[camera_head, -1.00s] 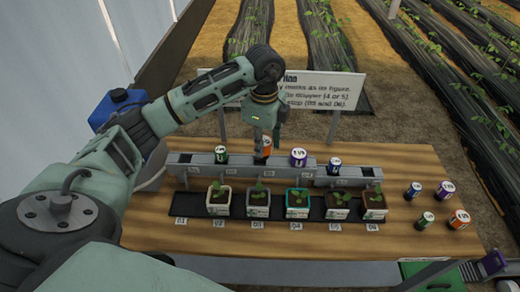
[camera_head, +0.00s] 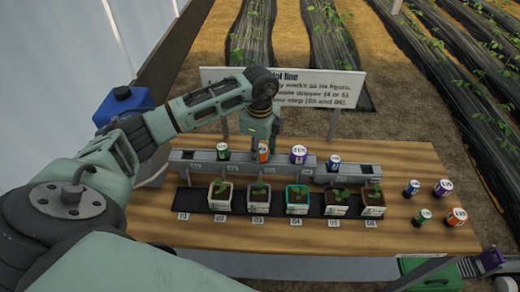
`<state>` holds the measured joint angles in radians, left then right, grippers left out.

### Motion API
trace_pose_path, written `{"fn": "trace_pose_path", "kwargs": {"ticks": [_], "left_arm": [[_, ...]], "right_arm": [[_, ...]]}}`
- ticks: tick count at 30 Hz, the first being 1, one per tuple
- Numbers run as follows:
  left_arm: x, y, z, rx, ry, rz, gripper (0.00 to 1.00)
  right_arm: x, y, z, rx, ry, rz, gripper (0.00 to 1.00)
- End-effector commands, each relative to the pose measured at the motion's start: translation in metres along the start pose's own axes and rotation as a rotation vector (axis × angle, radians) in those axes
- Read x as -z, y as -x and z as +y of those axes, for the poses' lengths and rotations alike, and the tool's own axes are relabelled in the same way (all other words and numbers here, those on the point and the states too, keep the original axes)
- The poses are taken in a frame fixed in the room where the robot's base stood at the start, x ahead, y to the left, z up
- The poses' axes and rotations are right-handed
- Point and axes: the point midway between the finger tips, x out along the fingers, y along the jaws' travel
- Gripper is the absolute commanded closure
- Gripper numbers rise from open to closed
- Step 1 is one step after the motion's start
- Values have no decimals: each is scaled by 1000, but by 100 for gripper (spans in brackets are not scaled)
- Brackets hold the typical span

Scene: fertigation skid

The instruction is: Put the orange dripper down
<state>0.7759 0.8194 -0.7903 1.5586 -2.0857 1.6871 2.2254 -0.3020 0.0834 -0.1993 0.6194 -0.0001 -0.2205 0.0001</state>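The orange dripper (camera_head: 263,154), a small can with a white label band, is upright at the grey rail (camera_head: 350,182), between a green dripper (camera_head: 223,152) and a purple dripper (camera_head: 298,155). My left gripper (camera_head: 263,143) points down from above, its fingers at the dripper's upper part and apparently closed on it. The dripper's base looks level with its neighbours, but I cannot tell whether it bears on the rail. My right gripper is out of view.
Several seedling pots stand in a black tray (camera_head: 320,212) in front of the rail, above number tags. Loose drippers, including another orange one (camera_head: 456,217), stand at the right of the wooden table (camera_head: 300,236). A sign (camera_head: 350,88) stands behind; a blue container (camera_head: 122,105) is left.

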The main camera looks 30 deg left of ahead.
Motion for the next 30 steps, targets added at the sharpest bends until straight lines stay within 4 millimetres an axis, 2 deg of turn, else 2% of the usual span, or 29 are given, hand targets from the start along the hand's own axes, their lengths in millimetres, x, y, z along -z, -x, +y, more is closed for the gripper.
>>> {"fn": "trace_pose_path", "kwargs": {"ticks": [1,4,12,15,17,20,30], "left_arm": [[0,0,0,0,0,0,59],[0,0,0,0,0,0,50],[0,1,0,0,0,0,50],[0,6,0,1,0,1,50],[0,10,-1,4,0,1,50],[0,26,-1,5,0,1,50],[0,97,-1,4,0,1,50]], "right_arm": [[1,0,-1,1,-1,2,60],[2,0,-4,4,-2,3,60],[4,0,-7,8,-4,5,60],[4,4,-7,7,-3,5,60],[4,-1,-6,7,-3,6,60],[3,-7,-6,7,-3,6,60],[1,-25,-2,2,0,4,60]]}}
